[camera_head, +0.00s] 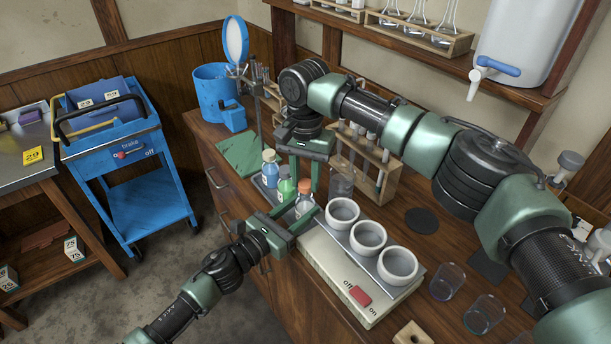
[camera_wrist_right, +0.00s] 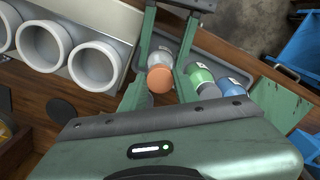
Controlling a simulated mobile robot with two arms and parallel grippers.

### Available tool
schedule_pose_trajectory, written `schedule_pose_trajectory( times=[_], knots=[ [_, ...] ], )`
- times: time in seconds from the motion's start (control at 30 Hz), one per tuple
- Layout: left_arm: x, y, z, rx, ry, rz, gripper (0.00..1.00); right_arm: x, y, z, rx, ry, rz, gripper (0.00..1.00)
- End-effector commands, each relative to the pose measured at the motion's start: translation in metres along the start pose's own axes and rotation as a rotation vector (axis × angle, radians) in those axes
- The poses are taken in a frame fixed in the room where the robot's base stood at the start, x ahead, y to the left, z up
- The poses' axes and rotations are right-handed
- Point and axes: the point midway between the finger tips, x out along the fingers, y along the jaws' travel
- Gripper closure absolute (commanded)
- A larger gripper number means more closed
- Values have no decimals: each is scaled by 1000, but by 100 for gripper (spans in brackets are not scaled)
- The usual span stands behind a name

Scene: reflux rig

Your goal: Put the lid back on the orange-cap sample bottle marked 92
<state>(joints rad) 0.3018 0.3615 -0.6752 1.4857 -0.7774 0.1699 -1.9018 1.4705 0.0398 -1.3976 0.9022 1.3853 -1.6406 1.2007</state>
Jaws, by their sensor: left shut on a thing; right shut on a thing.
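The sample bottle (camera_head: 304,208) stands at the near end of a row of bottles on the grey tray, with its orange cap (camera_head: 305,187) on top. In the right wrist view the orange cap (camera_wrist_right: 160,79) lines up with the bottle's neck. My left gripper (camera_head: 302,214) reaches in low from the left and is shut on the bottle's body. My right gripper (camera_head: 307,184) points down from above, its fingers shut on the orange cap. I cannot tell whether the cap is fully seated. The number on the label is not readable.
Three white heating wells (camera_head: 367,238) sit to the right on a device with a red switch (camera_head: 361,295). A wooden tube rack (camera_head: 364,163) stands close behind my right gripper.

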Motion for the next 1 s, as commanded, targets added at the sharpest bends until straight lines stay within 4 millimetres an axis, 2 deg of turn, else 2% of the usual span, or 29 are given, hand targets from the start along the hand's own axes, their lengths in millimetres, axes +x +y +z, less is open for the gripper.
schedule_pose_trajectory(
  times=[1.0],
  knots=[
    [0, 0, 0, 0, 0, 0, 100, 11, -1, 0, 23, -1, -1, 100]
  ],
)
